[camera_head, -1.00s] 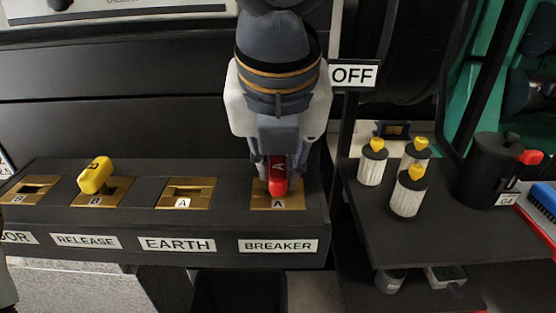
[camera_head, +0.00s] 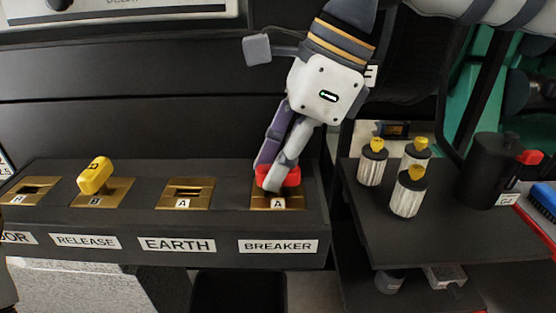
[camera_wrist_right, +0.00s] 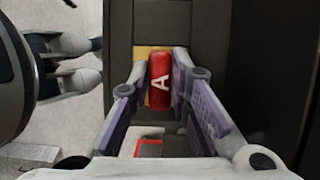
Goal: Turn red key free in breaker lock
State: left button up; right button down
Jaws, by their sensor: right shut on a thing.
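The red key (camera_head: 292,177) sits in the brass breaker lock (camera_head: 293,203) above the BREAKER label (camera_head: 278,246). Its red head lies crosswise in the head view. My right gripper (camera_head: 270,178) reaches down from above, tilted, and is shut on the key's head. In the right wrist view, the key (camera_wrist_right: 160,84), marked A, is between the two fingers (camera_wrist_right: 160,78), with the brass plate (camera_wrist_right: 142,54) behind it. The fingers hide part of the key and its slot. What looks like my left gripper (camera_wrist_right: 85,62) shows at the left of the wrist view; its jaw state is unclear.
A yellow key (camera_head: 95,176) stands in the RELEASE lock. The EARTH lock (camera_head: 187,190) has no key. A dark shelf (camera_head: 450,232) at right holds several white posts with yellow keys (camera_head: 410,192) and a black canister (camera_head: 490,170). A dark panel rises behind the locks.

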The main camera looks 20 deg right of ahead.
jog(key=c, duration=1.4)
grip_release()
notch_tip(320, 180, up, 8)
jog(key=shift+f, duration=0.25)
